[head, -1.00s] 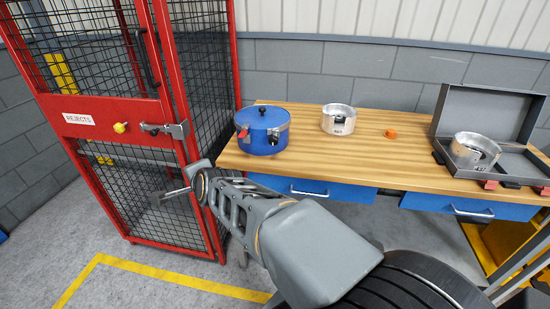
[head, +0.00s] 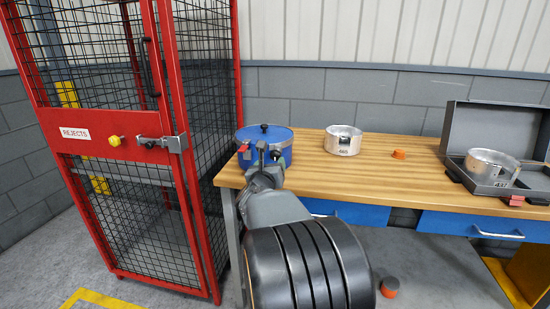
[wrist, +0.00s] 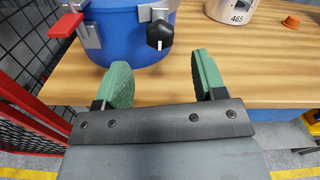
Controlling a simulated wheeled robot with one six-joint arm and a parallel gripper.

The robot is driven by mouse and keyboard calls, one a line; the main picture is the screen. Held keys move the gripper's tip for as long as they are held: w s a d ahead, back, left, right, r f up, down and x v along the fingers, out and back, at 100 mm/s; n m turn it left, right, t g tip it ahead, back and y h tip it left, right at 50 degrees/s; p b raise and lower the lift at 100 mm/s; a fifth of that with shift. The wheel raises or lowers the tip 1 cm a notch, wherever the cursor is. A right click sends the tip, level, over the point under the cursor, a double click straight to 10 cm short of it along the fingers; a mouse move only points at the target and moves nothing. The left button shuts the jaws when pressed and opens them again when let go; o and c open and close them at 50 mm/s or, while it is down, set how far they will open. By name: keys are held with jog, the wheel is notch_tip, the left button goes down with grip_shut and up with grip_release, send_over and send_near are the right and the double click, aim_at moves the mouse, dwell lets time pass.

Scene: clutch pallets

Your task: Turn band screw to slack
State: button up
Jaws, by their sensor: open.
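The band screw shows in the wrist view as a black knob (wrist: 160,36) with a white mark, on a metal bracket at the front of a blue drum (wrist: 118,45). The blue drum (head: 279,143) stands at the left end of the wooden bench; in the head view my arm partly covers its front. A red-handled metal clip (wrist: 72,24) is on its left side. My gripper (wrist: 160,64) is open and empty, its two green pads apart. The knob lies beyond the gap between the pads, and I see no contact. In the head view my gripper (head: 262,155) is in front of the drum.
A metal ring marked 465 (head: 343,140) and an orange piece (head: 399,154) are on the bench (head: 375,175). An open grey case (head: 490,125) holds another metal ring (head: 490,163). A red reject cage (head: 100,135) stands close left. An orange-topped object (head: 389,287) is below the bench.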

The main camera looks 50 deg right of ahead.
aim_at(275, 157)
jog(key=shift+x, duration=3.55)
jog(key=c, duration=0.9)
